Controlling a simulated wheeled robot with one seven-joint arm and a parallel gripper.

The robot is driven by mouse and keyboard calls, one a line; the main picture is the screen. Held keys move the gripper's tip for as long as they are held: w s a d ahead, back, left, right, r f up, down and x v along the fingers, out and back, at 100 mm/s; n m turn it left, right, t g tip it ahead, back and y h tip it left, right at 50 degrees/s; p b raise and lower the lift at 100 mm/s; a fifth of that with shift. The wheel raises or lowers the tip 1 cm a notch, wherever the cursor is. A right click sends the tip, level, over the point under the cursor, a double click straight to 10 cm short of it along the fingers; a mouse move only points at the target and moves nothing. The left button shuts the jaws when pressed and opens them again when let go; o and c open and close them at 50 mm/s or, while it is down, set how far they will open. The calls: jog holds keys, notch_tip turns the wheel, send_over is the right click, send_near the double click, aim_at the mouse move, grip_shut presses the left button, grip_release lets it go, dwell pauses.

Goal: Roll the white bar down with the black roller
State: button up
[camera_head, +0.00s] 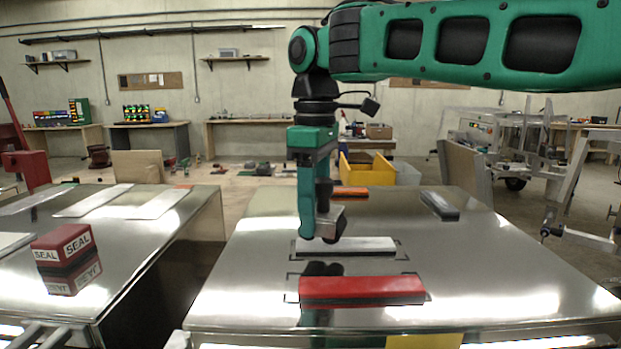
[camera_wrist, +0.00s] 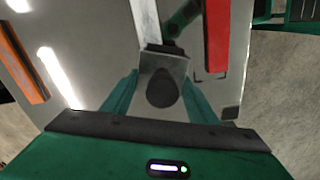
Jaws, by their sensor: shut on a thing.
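The white bar (camera_head: 352,246) lies flat on the shiny metal table inside dark corner marks. My gripper (camera_head: 317,232) points down over the bar's left part. It is shut on the roller (camera_head: 330,214), which has a black handle and a grey block-like lower part. In the wrist view the roller (camera_wrist: 168,63) sits between the fingers of my gripper (camera_wrist: 160,92), at the near end of the white bar (camera_wrist: 146,20). I cannot tell whether the roller touches the bar. Part of the roller is hidden by the fingers.
A red bar (camera_head: 362,290) lies nearer on the same table. An orange bar (camera_head: 350,193) lies behind, and a dark grey bar (camera_head: 440,206) lies at the back right. A red SEAL box (camera_head: 63,245) stands on the left table. The table's right side is clear.

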jog(key=shift+d+r, duration=0.1)
jog(key=shift+r, duration=2.85)
